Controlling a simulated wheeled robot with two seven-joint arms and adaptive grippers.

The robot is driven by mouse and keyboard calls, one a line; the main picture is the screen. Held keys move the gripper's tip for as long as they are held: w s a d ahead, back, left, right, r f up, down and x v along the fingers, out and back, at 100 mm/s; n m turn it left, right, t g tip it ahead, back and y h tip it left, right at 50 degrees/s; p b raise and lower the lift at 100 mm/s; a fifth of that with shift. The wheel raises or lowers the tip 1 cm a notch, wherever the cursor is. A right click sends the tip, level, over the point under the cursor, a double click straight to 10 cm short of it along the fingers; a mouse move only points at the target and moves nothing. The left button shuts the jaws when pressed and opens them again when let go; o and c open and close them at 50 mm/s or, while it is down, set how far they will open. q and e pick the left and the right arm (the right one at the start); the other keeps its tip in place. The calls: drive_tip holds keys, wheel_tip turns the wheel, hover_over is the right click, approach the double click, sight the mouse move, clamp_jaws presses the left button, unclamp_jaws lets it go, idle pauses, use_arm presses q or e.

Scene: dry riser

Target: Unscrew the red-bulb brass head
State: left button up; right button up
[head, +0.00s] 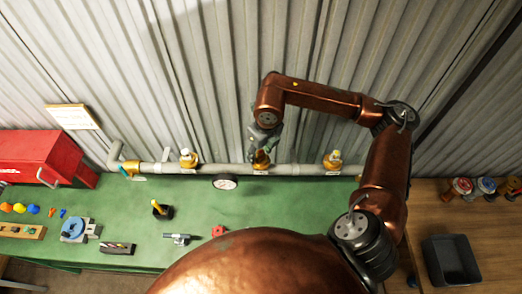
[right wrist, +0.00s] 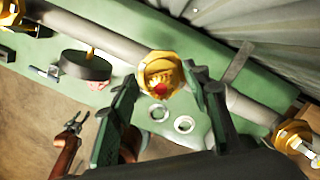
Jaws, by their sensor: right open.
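The red-bulb brass head (right wrist: 158,72) sits on the grey pipe in the right wrist view, its red bulb facing the camera. In the head view it is the middle brass head (head: 261,160) on the pipe, partly hidden by my gripper. My right gripper (head: 263,140) is just above it, pointing down. In the right wrist view, its two dark green fingers are apart, one on either side of the head, with no clear grip on it. A grey gripper on a copper arm, seemingly my left one (right wrist: 72,125), shows small at lower left; its jaws are unclear.
Two more brass heads stand on the pipe, left (head: 188,159) and right (head: 333,159). A round gauge (head: 225,182) hangs before the pipe. The green bench (head: 270,200) holds a red toolbox (head: 45,157) and small tools. A dark bin (head: 451,260) is at right.

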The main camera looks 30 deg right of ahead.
drive_tip(key=shift+s, duration=0.1)
drive_tip(key=c, duration=0.7)
clamp_jaws()
drive_tip(key=n+b, duration=0.2)
drive_tip(key=shift+d+f+n+y+b, duration=0.1)
drive_tip(key=shift+f+n+y+b, duration=0.1)
drive_tip(key=shift+n+y+b, duration=0.15)
drive_tip(key=shift+r+n+b, duration=0.15)
drive_tip(key=shift+n+b, duration=0.4)
drive_tip(key=shift+n, duration=0.6)
use_arm(q)
drive_tip(key=f, duration=0.2)
drive_tip(key=s+f, duration=0.1)
drive_tip(key=shift+s+f, duration=0.2)
drive_tip(key=shift+f, duration=0.2)
use_arm(e)
drive_tip(key=shift+r+n, duration=0.1)
drive_tip(key=shift+n, duration=0.2)
